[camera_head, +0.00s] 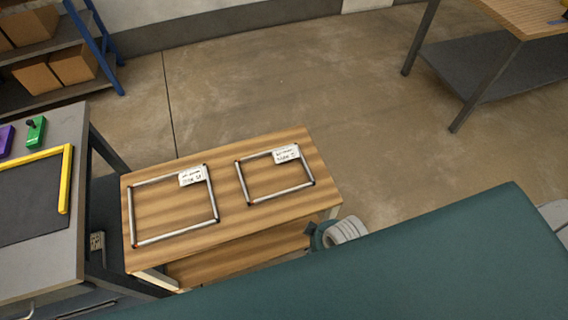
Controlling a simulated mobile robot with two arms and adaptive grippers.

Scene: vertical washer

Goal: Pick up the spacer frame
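Two thin rectangular spacer frames with silvery bars and dark corners lie flat and apart on a low wooden table in the head view. The larger spacer frame (175,234) is on the left, with a white label (192,176) at its upper right corner. The smaller spacer frame (281,194) is on the right, also with a white label (286,153) at its upper right. The label writing is too small to read surely. Neither gripper shows in this view, and nothing touches either frame.
The wooden table (231,222) has a lower shelf. A grey workbench (52,262) at left holds a dark panel with a yellow edge strip (66,180) and a green tool (36,131). A box shelf (92,92) stands upper left, another table (508,22) upper right. Open floor (290,80) lies behind.

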